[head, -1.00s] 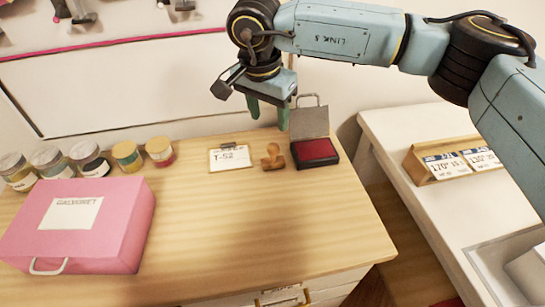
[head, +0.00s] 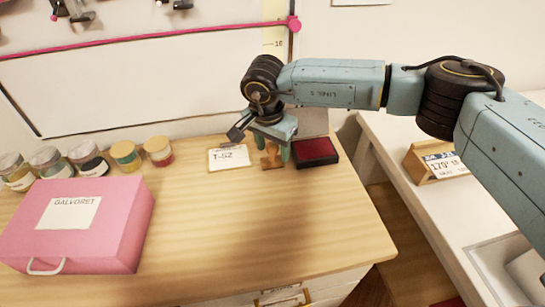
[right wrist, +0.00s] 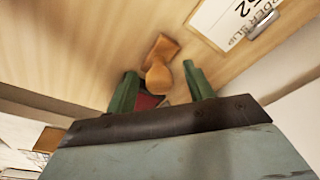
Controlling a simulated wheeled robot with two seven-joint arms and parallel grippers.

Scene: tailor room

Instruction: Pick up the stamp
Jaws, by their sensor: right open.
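The wooden stamp (head: 271,157) stands on the table between the order slip and the red ink pad. It also shows in the right wrist view (right wrist: 159,62), with its rounded handle toward my gripper. My right gripper (head: 272,153) is open, its green fingers reaching down on either side of the stamp's handle. In the right wrist view the fingers (right wrist: 160,88) are spread wide with the stamp between and just beyond them; I cannot tell whether they touch it. My left gripper is not in view.
The clipped order slip (head: 229,158) lies left of the stamp, and the ink pad (head: 315,151) sits close on the right. A pink box (head: 110,240) and several paint jars (head: 124,154) stand farther left. The table's front middle is clear.

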